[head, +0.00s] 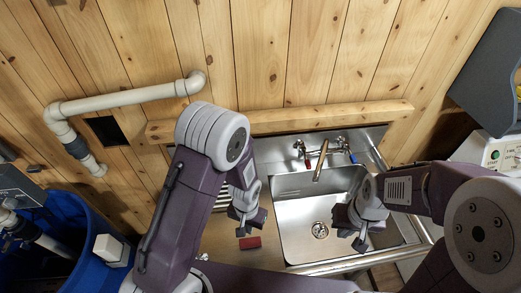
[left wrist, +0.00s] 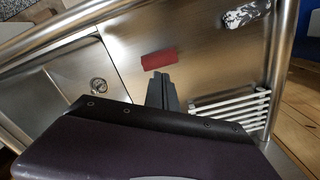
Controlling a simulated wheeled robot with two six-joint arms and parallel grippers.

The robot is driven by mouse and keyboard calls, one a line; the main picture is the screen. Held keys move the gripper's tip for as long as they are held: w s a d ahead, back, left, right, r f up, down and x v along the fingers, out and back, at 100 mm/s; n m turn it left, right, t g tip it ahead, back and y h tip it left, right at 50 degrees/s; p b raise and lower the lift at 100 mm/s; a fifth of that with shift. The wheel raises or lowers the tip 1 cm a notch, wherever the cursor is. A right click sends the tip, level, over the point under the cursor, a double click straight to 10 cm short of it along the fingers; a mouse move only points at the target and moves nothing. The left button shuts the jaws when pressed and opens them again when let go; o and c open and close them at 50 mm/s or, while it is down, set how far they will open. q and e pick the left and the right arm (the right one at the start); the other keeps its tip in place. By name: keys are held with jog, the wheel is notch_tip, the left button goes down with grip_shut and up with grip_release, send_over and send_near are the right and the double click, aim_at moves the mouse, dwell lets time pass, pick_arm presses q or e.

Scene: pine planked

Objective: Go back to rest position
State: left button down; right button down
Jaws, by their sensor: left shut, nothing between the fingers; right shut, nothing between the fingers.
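My left gripper (head: 243,226) is shut and empty, above the steel drainboard just left of the sink basin. In the left wrist view its fingertips (left wrist: 163,90) are together, close to a red block (left wrist: 159,59) in the picture. My right gripper (head: 356,238) is shut and empty over the right part of the sink basin (head: 296,218). Both arms are bent and reach over the sink unit. My left upper arm hides part of the drainboard in the head view.
The red block (head: 250,242) lies on the drainboard near a white rack (left wrist: 236,106). A faucet (head: 320,160) stands behind the basin. A blue barrel (head: 68,225) is at left, white pipe (head: 125,98) on the plank wall. A white machine (head: 503,154) is at right.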

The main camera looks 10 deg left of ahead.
pick_arm(q)
jog(key=w+a+r+n+t+b, duration=0.25)
jog(key=w+a+b, duration=0.3)
jog(key=b, duration=0.35)
jog(key=s+a+g+b, duration=0.1)
jog(key=s+a, duration=0.2)
jog(key=s, duration=0.5)
jog(key=shift+s+r, duration=0.4)
jog(key=shift+r, duration=0.05)
jog(key=shift+s+a+n, duration=0.1)
jog(key=shift+s+n, duration=0.05)
jog(key=shift+n, duration=0.1)
